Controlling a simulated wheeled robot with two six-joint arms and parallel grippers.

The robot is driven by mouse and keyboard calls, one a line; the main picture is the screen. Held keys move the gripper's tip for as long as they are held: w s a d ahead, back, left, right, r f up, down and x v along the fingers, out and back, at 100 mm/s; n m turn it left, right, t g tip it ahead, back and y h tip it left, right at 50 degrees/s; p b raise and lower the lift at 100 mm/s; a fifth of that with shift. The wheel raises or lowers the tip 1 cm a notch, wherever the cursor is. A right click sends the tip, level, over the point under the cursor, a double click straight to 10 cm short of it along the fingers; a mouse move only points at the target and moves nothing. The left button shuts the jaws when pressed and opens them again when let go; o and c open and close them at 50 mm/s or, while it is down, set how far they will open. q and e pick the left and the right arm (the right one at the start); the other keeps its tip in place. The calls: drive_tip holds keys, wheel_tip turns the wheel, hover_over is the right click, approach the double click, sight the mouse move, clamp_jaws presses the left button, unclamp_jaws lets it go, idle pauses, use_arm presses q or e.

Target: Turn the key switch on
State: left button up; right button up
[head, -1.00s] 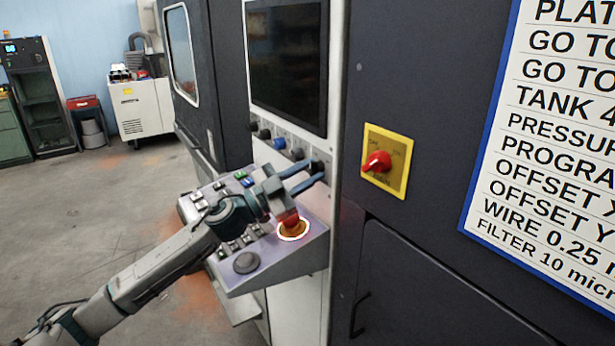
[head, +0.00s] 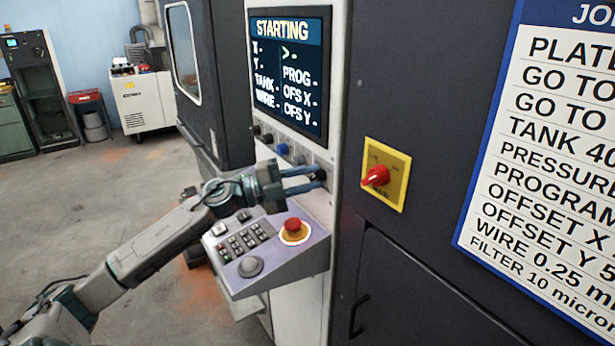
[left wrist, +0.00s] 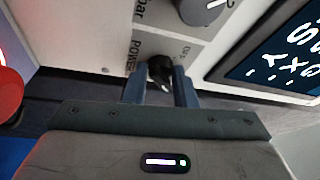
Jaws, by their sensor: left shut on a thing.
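The key switch (head: 322,174) is a small black knob on the light panel below the screen. My left gripper (head: 312,179) has its blue fingers against the panel there. In the left wrist view the dark key switch (left wrist: 160,70) is between the two fingertips, beside the lettering "POWER" and "OFF". The left gripper (left wrist: 160,84) is shut on it. The fingers hide part of the key, so its exact angle is hard to read. The screen (head: 290,75) above is lit and reads "STARTING". My right gripper is not in view.
A sloped console with a keypad (head: 243,238) and a red emergency stop button (head: 293,226) juts out below the gripper. A red rotary switch (head: 376,176) on a yellow plate is to the right. A white job sheet (head: 545,150) hangs farther right.

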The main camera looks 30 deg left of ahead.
use_arm(q)
drive_tip(key=shift+m, duration=0.3)
drive_tip(key=o, duration=0.7)
